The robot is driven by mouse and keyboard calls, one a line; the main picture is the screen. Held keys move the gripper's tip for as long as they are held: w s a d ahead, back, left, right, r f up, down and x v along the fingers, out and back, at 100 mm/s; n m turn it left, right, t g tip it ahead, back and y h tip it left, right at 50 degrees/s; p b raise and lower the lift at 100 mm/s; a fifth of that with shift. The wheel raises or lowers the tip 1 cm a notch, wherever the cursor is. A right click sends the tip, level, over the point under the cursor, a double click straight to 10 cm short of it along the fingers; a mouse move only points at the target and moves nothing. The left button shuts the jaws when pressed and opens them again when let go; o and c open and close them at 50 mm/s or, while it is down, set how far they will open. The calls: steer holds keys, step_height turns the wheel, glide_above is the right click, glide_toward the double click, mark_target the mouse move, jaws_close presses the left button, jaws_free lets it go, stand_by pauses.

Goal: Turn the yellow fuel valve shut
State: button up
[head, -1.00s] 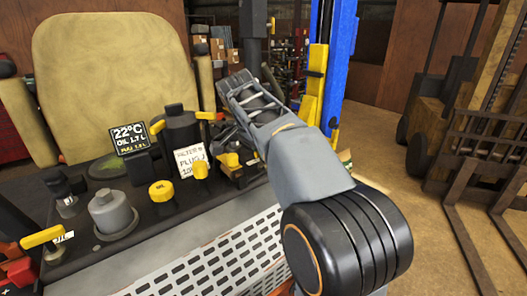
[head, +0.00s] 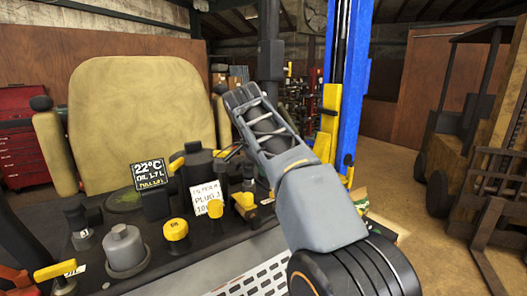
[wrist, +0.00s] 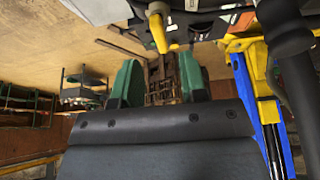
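A yellow lever (head: 55,269) with a white tag beside it sits at the front left of the mower deck in the head view; the tag is too small to read, so I cannot be sure it is the fuel valve. Other yellow parts are a round cap (head: 175,229) and a handle by the black cylinder (head: 176,164). In the wrist view, a yellow handle (wrist: 160,33) shows beyond and above the gap between my fingers. My gripper (wrist: 161,80) is open, its green fingertips apart with nothing visible between them. In the head view my arm hides the gripper.
The deck also carries a grey filter-like canister (head: 124,248), a display (head: 150,174) and a white note card (head: 207,199). The tan seat (head: 140,100) stands behind. A blue lift post (head: 354,85) with yellow parts rises right of my arm. A forklift (head: 475,130) stands farther right.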

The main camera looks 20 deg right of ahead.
steer(key=v, duration=0.7)
steer(key=shift+p, duration=0.4)
steer(key=shift+a, duration=0.15)
